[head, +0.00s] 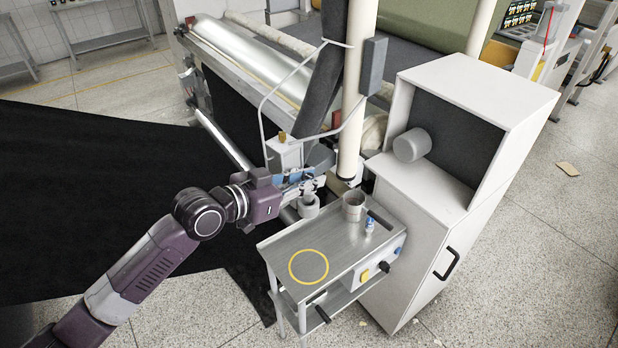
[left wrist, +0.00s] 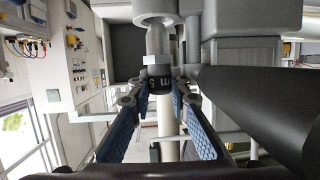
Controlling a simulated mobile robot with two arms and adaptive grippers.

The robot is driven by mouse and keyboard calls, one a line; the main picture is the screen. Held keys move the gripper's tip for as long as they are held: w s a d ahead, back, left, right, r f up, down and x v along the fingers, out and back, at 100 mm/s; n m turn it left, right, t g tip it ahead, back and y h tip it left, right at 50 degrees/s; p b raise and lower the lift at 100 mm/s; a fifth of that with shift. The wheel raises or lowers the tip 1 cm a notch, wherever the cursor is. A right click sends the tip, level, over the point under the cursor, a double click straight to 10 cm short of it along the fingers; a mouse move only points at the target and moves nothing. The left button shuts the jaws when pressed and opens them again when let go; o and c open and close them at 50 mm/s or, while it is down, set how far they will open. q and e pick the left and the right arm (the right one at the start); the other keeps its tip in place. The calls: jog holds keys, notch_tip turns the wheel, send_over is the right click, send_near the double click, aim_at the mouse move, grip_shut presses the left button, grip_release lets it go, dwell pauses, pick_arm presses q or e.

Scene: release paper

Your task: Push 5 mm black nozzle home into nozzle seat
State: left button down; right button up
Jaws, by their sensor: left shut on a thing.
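The black nozzle (left wrist: 160,84), with white lettering that reads "5 m", is between my left gripper's fingertips in the left wrist view. My left gripper (left wrist: 160,94) is shut on it, one blue-padded finger on each side. The nozzle seat (left wrist: 156,42), a pale metal fitting under a grey housing, is just above the nozzle and in line with it. They look close or touching; I cannot tell how far the nozzle is in. In the head view my left gripper (head: 313,183) is beside the machine post, and the nozzle cannot be made out there. My right gripper is not in view.
A small metal table (head: 330,245) with a yellow ring mark stands below and right of the gripper. It bears a grey cup (head: 353,204) and a small blue-and-white bottle (head: 369,224). A white cabinet (head: 425,215) stands to the right. Black fabric (head: 90,200) spreads at the left.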

pick_arm(q)
jog(key=shift+f+b, duration=0.3)
jog(key=shift+f, duration=0.2)
dwell(0.3)
jog(key=shift+r, duration=0.2)
jog(key=shift+r+p, duration=0.3)
jog(key=shift+p, duration=0.2)
jog(key=shift+a, duration=0.1)
dwell(1.4)
jog(key=shift+f, duration=0.15)
jog(key=shift+f, duration=0.3)
jog(key=shift+r, duration=0.1)
dwell(0.4)
